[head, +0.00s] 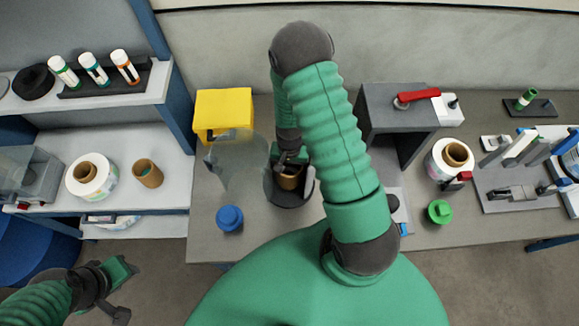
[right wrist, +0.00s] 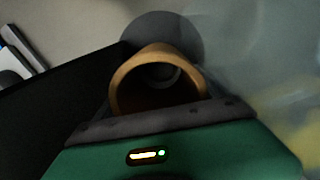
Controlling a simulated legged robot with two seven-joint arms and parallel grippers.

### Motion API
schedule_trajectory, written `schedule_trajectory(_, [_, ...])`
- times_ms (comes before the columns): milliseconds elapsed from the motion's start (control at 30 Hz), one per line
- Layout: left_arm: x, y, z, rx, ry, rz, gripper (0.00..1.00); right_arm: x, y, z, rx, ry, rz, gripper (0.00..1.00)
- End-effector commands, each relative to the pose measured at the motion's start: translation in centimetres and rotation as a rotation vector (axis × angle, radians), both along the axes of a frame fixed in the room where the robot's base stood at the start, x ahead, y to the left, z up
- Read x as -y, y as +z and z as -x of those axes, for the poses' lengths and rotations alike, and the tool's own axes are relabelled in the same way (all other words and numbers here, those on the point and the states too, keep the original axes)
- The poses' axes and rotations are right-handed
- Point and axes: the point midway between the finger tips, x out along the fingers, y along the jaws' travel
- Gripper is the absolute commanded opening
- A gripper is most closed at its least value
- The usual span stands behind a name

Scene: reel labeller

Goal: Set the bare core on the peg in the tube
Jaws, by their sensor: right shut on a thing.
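My right gripper (head: 289,160) points down over the grey bench and is shut on a bare brown core (head: 289,182). The core is at a dark round base (head: 290,202), with a clear curved wall beside it. In the right wrist view the core (right wrist: 157,56) shows as a tan ring at the jaws, with a pale round shape inside its bore. A dark grey disc (right wrist: 185,30) lies beyond it. I cannot tell whether the core is around the peg or above it. My left gripper (head: 118,290) is open and empty at the lower left, away from the benches.
A translucent panel (head: 236,162) stands close left of the right gripper. A yellow box (head: 224,108), blue knob (head: 229,218) and grey housing (head: 398,106) surround the spot. Another bare core (head: 148,174) and a label roll (head: 88,184) sit on the left shelf.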

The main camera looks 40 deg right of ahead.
Motion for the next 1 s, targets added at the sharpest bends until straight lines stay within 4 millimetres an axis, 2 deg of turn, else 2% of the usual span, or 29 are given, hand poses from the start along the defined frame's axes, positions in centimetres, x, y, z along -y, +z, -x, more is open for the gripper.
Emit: schedule_trajectory(1000, [0.0,-3.4,0.0,0.000,0.000,0.000,0.36,0.0,-4.2,0.0,0.000,0.000,0.000,0.25])
